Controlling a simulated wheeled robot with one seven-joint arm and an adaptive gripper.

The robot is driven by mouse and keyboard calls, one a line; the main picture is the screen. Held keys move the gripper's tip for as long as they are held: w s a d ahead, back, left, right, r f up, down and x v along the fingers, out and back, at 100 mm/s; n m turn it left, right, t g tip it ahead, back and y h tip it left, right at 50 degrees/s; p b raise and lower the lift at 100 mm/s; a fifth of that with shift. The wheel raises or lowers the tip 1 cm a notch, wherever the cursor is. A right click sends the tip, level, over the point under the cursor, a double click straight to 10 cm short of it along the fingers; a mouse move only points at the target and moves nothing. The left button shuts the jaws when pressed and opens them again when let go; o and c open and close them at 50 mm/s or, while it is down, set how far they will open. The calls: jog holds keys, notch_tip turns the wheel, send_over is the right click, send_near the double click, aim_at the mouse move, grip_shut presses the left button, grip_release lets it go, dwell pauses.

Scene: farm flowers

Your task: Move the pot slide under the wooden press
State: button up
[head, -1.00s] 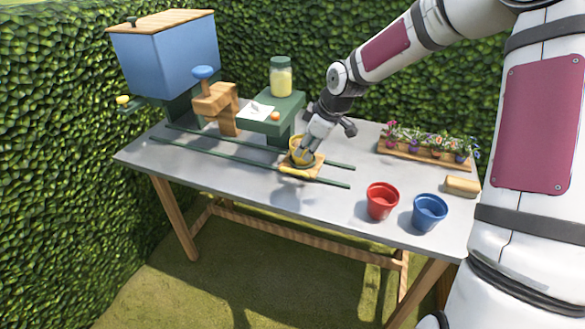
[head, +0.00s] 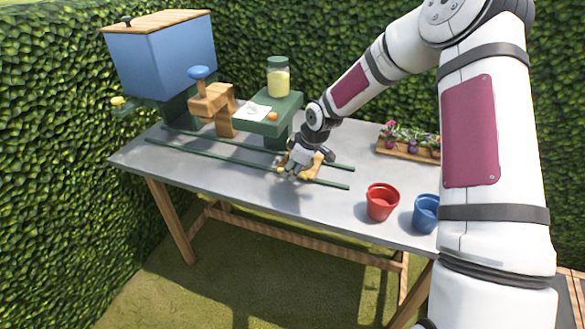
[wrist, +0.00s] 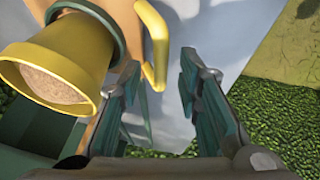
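The wooden press (head: 212,103) with a blue knob (head: 199,72) stands over the left part of two green rails (head: 235,151). The slide is toward the rails' right end, away from the press, mostly hidden behind my gripper (head: 297,173) in the head view. In the wrist view, the slide's wooden part (wrist: 122,18) carries a yellow pot (wrist: 75,52) with brown soil in it. A curved yellow handle (wrist: 158,50) stands out from the slide. My gripper's fingers (wrist: 160,72) are open, with the handle's end lying ahead between them; contact is not clear.
A red pot (head: 382,203) and a blue pot (head: 426,212) stand at the table's front right. A flower tray (head: 410,152) is at the back right. A green stand (head: 268,125) with a jar (head: 279,78) is behind the rails. A blue hopper (head: 165,62) is at the left.

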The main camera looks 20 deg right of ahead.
grip_shut()
jog(key=w+a+b, duration=0.1)
jog(key=a, duration=0.1)
jog(key=w+a+b, duration=0.1)
jog(key=w+a, duration=0.1)
grip_release()
jog(key=shift+s+r, duration=0.1)
jog(key=v, duration=1.1)
jog(key=shift+d+r, duration=0.2)
jog(key=shift+r, duration=0.15)
jog(key=shift+s, duration=0.1)
